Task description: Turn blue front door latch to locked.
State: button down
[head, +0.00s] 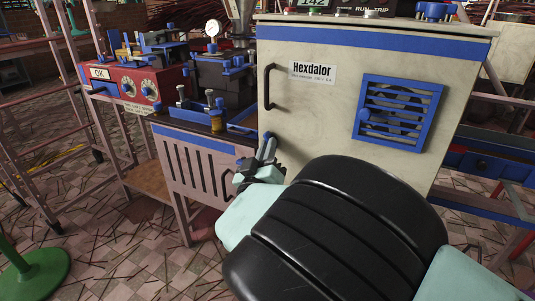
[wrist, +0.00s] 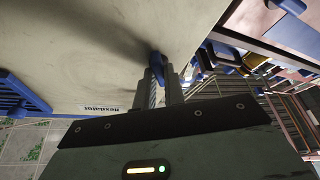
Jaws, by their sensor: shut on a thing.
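The cream cabinet door (head: 320,105) carries a "Hexdalor" label, a dark handle at its left and a blue vent grille. The blue latch (head: 267,136) is at the door's lower left edge and mostly hidden behind my gripper. My gripper (head: 266,150) reaches it from below right in the head view. In the wrist view, my gripper (wrist: 161,72) is shut on the blue latch (wrist: 156,60), whose upper end shows between and above the fingertips. The latch's exact angle and any locked mark cannot be made out.
The dark door handle (head: 268,87) stands out above the latch. To the left are a slotted pale panel (head: 192,165), a blue-edged bench with a press and gauge, and a red control box (head: 135,88). A green round base (head: 35,268) stands on the littered tiled floor.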

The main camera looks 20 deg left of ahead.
jog(key=shift+a+f+m+h+b, duration=0.1)
jog(key=shift+m+h+b, duration=1.2)
jog(key=shift+m, duration=1.1)
jog(key=shift+a+r+m+h+b, duration=0.15)
jog(key=shift+m+h+b, duration=1.15)
jog(key=shift+m, duration=1.1)
jog(key=shift+a+f+m+h+b, duration=0.15)
jog(key=shift+m+h+b, duration=0.85)
jog(key=shift+m+b, duration=1)
jog(key=shift+m+p, duration=0.35)
jog(key=shift+m, duration=0.25)
jog(key=c, duration=1.5)
grip_release()
jog(key=p+v, duration=0.3)
jog(key=v, duration=1.4)
jog(key=shift+s+a+f, duration=0.1)
jog(key=shift+a+f, duration=0.05)
